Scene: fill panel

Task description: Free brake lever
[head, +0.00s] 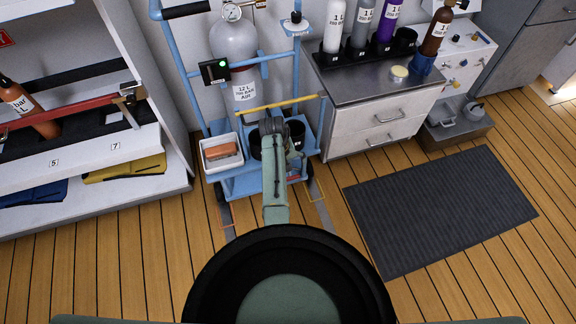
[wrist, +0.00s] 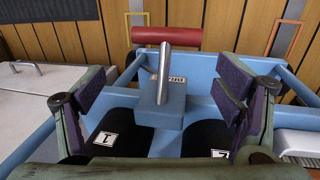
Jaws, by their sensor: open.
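The brake lever (wrist: 164,72) shows in the wrist view as a grey metal arm rising from a blue block with a small label. A red cylindrical grip (wrist: 166,36) lies across its far end. My gripper (wrist: 163,88) is open, with one purple-padded finger on each side of the lever and a clear gap to both. It holds nothing. In the head view my gripper (head: 277,128) is over the blue trolley (head: 240,184), and my arm hides much of the area below it. I cannot make out the lever clearly there.
The trolley carries a grey gas cylinder (head: 235,48), a white bin (head: 221,153) and a yellow bar (head: 280,105). A drawer cabinet (head: 378,124) stands to the right, shelving (head: 90,190) to the left. A dark mat (head: 440,208) lies on the floor, with open floor around it.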

